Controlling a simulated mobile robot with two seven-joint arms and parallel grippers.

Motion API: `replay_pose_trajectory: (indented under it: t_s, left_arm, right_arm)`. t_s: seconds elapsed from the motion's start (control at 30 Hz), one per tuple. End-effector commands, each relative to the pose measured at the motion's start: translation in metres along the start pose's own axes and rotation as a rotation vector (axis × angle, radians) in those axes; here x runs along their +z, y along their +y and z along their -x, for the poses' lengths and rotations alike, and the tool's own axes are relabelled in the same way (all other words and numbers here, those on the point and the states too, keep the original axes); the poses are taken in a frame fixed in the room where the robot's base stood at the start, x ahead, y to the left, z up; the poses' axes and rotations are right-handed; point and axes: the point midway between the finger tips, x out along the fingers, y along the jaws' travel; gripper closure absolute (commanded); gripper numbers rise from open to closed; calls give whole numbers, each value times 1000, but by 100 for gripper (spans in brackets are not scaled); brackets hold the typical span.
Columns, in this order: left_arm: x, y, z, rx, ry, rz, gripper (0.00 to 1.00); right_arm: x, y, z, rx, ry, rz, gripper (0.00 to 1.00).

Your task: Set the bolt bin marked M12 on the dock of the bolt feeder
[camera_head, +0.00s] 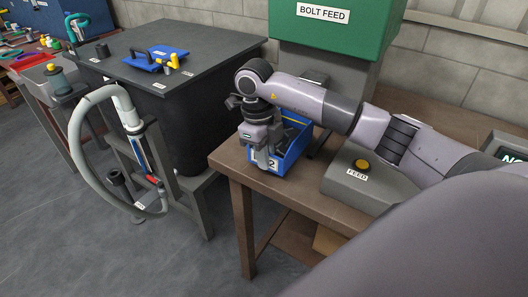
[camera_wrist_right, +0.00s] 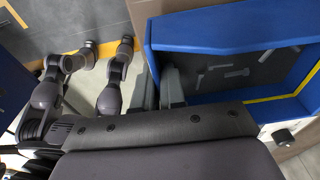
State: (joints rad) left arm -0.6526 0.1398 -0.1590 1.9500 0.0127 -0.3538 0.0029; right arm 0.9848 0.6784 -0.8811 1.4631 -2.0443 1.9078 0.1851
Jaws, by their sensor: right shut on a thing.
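The blue bolt bin (camera_head: 294,148) is at the left end of the brown bench, in front of the bolt feeder (camera_head: 335,38), a green box labelled BOLT FEED on a grey body. Only the end of the bin's label, a "2", shows below my gripper. In the right wrist view, the bin (camera_wrist_right: 225,32) is open, with a few grey bolts on its dark floor. My right gripper (camera_head: 262,158) is shut on the bin's near wall. The dock is hidden by my arm and the bin, and I cannot tell whether the bin touches it. My left gripper is not in view.
A grey FEED box (camera_head: 350,184) with a yellow button stands right of the bin. A black cabinet (camera_head: 190,110) with a blue tool on top stands left, beyond a gap. A grey hose (camera_head: 76,135) hangs before it. The bench (camera_head: 228,160) has a bare front-left corner.

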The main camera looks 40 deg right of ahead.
Motion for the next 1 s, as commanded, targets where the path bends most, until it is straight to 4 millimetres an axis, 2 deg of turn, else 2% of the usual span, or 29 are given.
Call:
replay_pose_trajectory:
  t_s: [0.03, 0.13, 0.2, 0.7, 1.0]
  left_arm:
    - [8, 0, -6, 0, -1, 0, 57]
    - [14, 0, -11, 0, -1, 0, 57]
    - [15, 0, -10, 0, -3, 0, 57]
    - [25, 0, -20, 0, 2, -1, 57]
    - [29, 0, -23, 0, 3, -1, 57]
  right_arm:
    - [2, 0, -10, 0, -2, 0, 100]
    - [3, 0, -21, 0, -2, 0, 100]
    - [2, -12, -16, -3, -3, -5, 100]
    - [3, -70, -18, -2, -3, -3, 100]
    - [3, -95, -19, -1, -3, -1, 100]
